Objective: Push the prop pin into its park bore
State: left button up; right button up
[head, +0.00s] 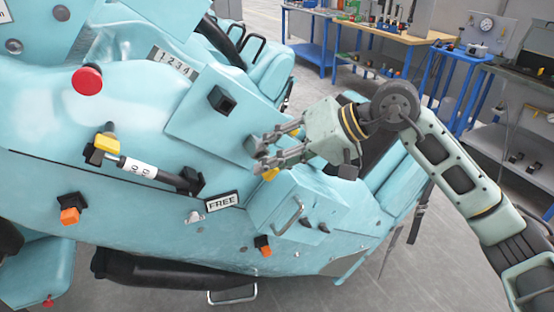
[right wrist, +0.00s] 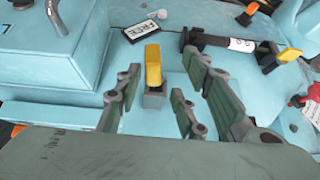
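A yellow-topped piece (right wrist: 153,66), which looks like the prop pin, stands upright on a small grey block (right wrist: 153,97) in the right wrist view. Its yellow end also shows in the head view (head: 270,174), just below my right fingers. My right gripper (head: 259,153) is open, and its fingers lie on both sides of the yellow piece in the right wrist view. I cannot tell whether they touch it. No bore is clearly visible. My left gripper is not in view.
Blue workbenches (head: 370,32) are behind.

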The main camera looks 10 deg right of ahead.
jog(key=shift+a+f, duration=0.1)
jog(key=v, duration=1.2)
jog(key=shift+w, duration=0.15)
jog(key=shift+c, duration=0.2)
